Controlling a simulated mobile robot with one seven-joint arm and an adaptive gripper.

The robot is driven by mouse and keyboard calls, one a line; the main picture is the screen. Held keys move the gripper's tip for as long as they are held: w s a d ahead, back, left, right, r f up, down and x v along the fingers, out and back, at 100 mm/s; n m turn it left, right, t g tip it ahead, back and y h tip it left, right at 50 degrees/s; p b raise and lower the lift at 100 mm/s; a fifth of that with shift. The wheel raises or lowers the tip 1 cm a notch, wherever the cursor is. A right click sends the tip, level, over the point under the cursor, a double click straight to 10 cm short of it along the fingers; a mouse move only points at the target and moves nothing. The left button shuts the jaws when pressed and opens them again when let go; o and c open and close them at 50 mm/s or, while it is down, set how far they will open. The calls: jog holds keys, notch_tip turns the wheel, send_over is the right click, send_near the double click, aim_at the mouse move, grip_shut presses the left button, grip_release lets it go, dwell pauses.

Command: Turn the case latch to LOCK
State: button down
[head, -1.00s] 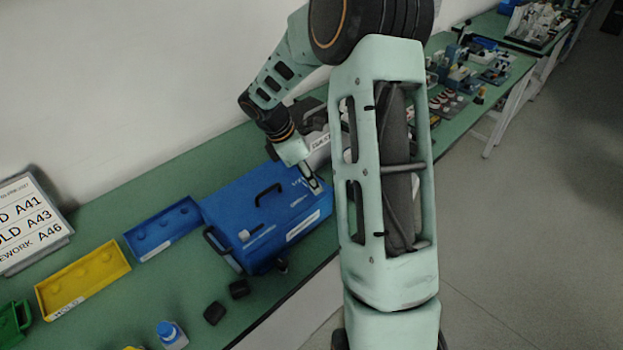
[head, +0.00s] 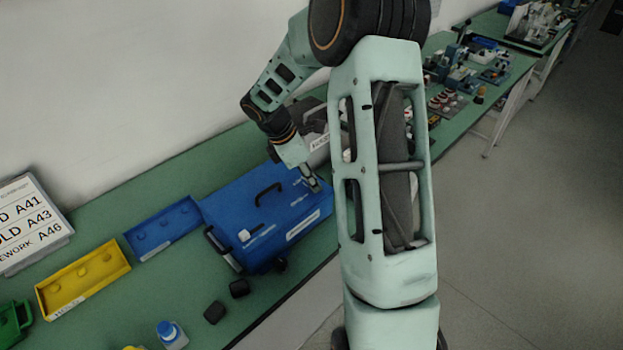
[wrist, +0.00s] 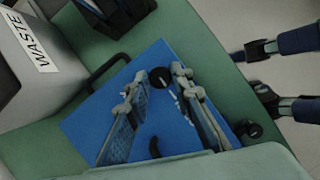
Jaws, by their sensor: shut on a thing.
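The blue case (head: 285,230) stands on the green bench in the head view, with a black carry handle (head: 268,190) on its lid. My gripper (head: 315,187) reaches down to the right end of the lid. In the wrist view the case (wrist: 85,125) fills the middle. A round black knob with a pale mark, which looks like the case latch (wrist: 161,77), lies between the fingertips of my gripper (wrist: 159,76). The fingers are shut on it, one at each side. White lettering beside it is partly hidden by the right finger and unreadable.
A grey bin marked WASTE (wrist: 30,40) stands close to the case. A blue tray (head: 163,230) and a yellow tray (head: 83,280) lie to the left. Two small black blocks (head: 239,288) (head: 214,312) lie in front, near the bench's front edge.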

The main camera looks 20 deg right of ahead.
jog(key=m, duration=0.2)
jog(key=m+g, duration=0.1)
jog(key=shift+w+m+y+p, duration=0.2)
jog(key=shift+m+y+p, duration=0.1)
jog(key=shift+m, duration=0.1)
jog(key=m+g, duration=0.1)
jog(key=m, duration=0.1)
jog(key=m+g+y, duration=0.1)
jog(key=m, duration=0.2)
jog(key=shift+w+d+m+p, duration=0.1)
jog(key=shift+w+m+p, duration=0.05)
jog(key=shift+m+p, duration=0.2)
jog(key=m, duration=0.2)
jog(key=m+g+y, duration=0.1)
jog(key=m, duration=0.1)
jog(key=shift+d+y, duration=0.15)
jog(key=shift+y, duration=0.15)
jog(key=shift+d+m+y, duration=0.15)
jog(key=shift+m+y, duration=0.65)
jog(key=shift+m, duration=1.55)
jog(key=c, duration=1.7)
grip_release()
